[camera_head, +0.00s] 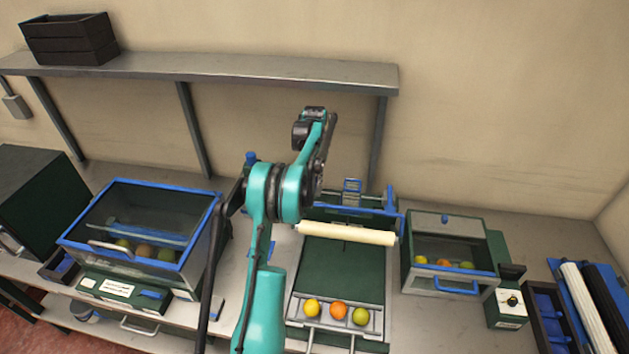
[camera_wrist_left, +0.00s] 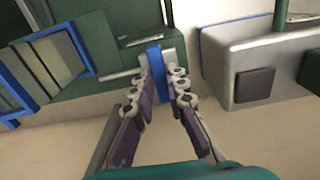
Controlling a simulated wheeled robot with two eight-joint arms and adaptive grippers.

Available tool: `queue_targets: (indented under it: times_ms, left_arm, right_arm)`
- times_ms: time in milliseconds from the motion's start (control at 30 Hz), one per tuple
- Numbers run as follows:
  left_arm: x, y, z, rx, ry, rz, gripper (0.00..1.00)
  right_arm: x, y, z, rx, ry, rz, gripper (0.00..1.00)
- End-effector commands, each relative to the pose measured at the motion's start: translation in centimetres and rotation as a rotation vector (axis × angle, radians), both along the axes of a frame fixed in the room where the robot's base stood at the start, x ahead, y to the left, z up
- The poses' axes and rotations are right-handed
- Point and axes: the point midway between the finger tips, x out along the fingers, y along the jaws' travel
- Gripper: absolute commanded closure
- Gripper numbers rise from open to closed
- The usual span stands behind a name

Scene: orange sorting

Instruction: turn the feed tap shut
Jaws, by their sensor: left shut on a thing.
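In the left wrist view, a blue tap handle (camera_wrist_left: 156,75) stands between the two fingers of my left gripper (camera_wrist_left: 159,70). The fingers are closed against it from both sides. The handle sits at a small pale metal fitting beside a dark green machine body (camera_wrist_left: 108,65). In the head view, my teal left arm rises from the bottom centre and bends over near the feed machine. The gripper and the handle in it are hidden there behind the arm. My right gripper is in neither view.
A green sorting bed (camera_head: 340,265) with a cream roller (camera_head: 346,233) lies right of my arm. Several fruits sit at its front. Blue-framed glazed bins stand left (camera_head: 196,240) and right (camera_head: 420,275). In the wrist view, a grey box (camera_wrist_left: 225,60) is close right of the fingers.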

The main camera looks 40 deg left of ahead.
Motion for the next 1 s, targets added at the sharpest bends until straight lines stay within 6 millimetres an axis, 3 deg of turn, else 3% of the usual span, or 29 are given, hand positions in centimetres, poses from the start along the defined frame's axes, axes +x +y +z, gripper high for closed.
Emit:
queue_targets:
  times_ms: [67,100,167,567,1000]
  left_arm:
    - [0.1,0.1,0.1,0.002,-0.002,-0.001,1.00]
    - [0.1,0.1,0.1,0.002,-0.002,-0.001,0.79]
    - [0.0,0.0,0.1,0.001,-0.002,0.000,0.66]
    - [0.0,0.0,0.8,0.000,-0.001,0.000,0.66]
    - [0.0,0.0,9.5,0.000,-0.001,0.000,0.66]
  right_arm:
    - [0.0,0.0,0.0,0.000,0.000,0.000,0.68]
    - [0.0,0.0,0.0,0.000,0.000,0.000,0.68]
    - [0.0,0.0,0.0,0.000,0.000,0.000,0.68]
    - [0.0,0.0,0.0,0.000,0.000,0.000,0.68]
    - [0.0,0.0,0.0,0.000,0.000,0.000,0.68]
